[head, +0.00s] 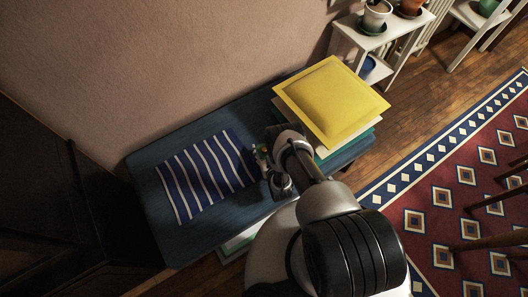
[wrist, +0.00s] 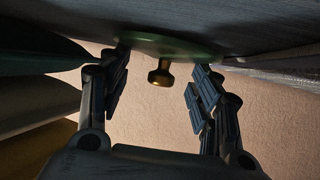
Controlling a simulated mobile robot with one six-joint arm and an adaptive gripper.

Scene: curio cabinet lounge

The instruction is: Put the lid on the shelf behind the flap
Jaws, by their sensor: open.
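My gripper (wrist: 160,88) is open, with one finger on each side of the knob and a gap to both. In the head view my gripper (head: 264,160) is low over the blue bench (head: 215,235), between the striped cloth and the cushion stack. My arm mostly hides the lid there. I cannot make out a flap or its shelf in either view.
A blue and white striped cloth (head: 205,175) lies left of my gripper. A yellow cushion (head: 332,100) tops a stack at the right. A dark cabinet (head: 45,205) stands at the far left. A white plant stand (head: 395,42) is at the back right.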

